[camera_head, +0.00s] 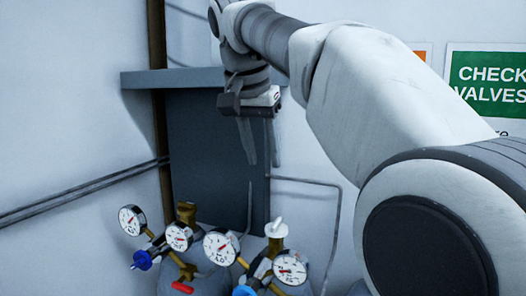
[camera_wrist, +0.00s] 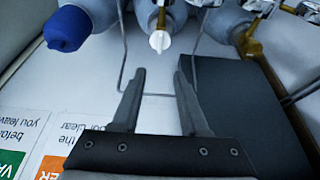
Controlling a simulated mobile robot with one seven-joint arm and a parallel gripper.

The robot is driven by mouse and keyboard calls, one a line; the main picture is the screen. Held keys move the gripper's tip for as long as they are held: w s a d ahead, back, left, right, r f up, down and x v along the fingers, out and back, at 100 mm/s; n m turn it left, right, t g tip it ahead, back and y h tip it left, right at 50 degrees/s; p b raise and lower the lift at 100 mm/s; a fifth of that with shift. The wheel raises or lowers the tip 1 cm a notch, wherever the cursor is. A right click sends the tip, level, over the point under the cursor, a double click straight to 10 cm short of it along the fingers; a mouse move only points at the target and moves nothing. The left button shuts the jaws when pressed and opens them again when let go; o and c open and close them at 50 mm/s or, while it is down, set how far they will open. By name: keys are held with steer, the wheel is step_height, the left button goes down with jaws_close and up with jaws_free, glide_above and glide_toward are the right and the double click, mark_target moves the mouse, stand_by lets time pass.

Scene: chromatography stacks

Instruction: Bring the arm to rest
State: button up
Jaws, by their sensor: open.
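My gripper (camera_head: 263,160) hangs fingers-down in the head view, in front of a dark grey panel on the wall. Its two fingers are apart and nothing is between them. In the wrist view my gripper (camera_wrist: 160,72) also shows open, with the pale wall and a thin grey pipe behind the gap. My arm reaches in from the right of the head view, bent above the gas cylinders. The gripper is above the gauges and appears clear of them.
Gas cylinders with several pressure gauges (camera_head: 220,247) stand below the gripper. A blue knob (camera_head: 142,260) and a red handle (camera_head: 182,287) stick out there. A grey shelf (camera_head: 150,79) juts from the wall. A green sign (camera_head: 490,85) hangs at right.

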steer(key=s+d+f+n+b, duration=0.1)
steer(key=s+d+f+b, duration=0.1)
steer(key=s+d+f, duration=0.2)
steer(key=s+d+f+n+t+y+b, duration=0.1)
steer(key=s+d+f, duration=0.4)
steer(key=s+f, duration=0.5)
steer(key=s+d+f+n+b, duration=0.2)
steer(key=s+d+f, duration=0.3)
steer(key=f, duration=1)
steer(key=s, duration=0.2)
steer(key=shift+s+d+n+t+y+b, duration=0.2)
steer(key=shift+s+n+t+y+b, duration=0.1)
steer(key=shift+y, duration=0.1)
steer(key=shift+f, duration=0.1)
